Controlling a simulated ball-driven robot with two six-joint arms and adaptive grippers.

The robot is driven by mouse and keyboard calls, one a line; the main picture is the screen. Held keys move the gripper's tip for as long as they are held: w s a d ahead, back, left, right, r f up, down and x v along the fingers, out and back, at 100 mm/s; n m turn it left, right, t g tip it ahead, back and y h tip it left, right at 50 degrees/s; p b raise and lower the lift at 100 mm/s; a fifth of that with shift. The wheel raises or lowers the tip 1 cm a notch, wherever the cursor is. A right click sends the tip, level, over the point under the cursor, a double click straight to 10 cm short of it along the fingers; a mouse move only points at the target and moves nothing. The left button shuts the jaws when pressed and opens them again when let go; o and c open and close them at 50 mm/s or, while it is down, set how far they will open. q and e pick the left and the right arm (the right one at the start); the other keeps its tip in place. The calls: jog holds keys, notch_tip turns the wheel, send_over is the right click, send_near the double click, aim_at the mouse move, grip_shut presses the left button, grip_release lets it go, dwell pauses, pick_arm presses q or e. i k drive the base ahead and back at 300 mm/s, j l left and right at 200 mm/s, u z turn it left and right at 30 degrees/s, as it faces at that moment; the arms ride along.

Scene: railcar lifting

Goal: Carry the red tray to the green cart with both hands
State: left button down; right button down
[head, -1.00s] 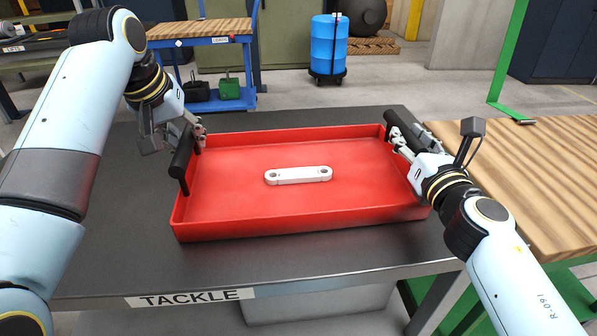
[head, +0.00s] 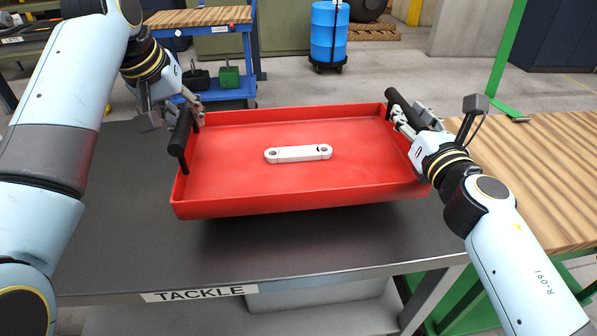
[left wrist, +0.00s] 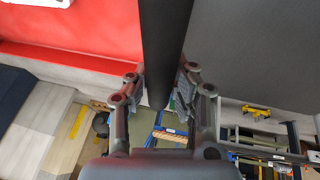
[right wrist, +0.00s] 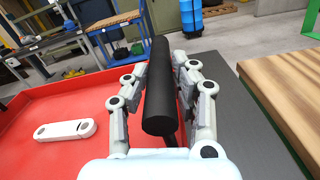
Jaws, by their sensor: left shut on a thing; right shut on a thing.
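The red tray (head: 290,195) is level above the dark TACKLE table (head: 330,245), with a shadow under its front edge. A white link bar with a hole at each end (head: 298,153) lies in its middle. My left gripper (head: 190,115) is shut on the tray's black left handle (head: 180,140); the handle runs between the fingers in the left wrist view (left wrist: 163,50). My right gripper (head: 408,122) is shut on the black right handle (head: 405,108), seen between the fingers in the right wrist view (right wrist: 158,90).
A wood-topped bench with a green frame (head: 540,165) adjoins the table on the right. A blue cart (head: 215,60) stands behind at left, carrying green and black items on its lower shelf. A blue drum (head: 328,40) stands at the back.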

aim_at(572, 163)
jog(key=i+l, duration=0.1)
jog(key=l, duration=0.85)
jog(key=i+l, duration=0.1)
jog(key=l, duration=1.75)
jog(key=i+l, duration=0.15)
jog(key=l, duration=0.8)
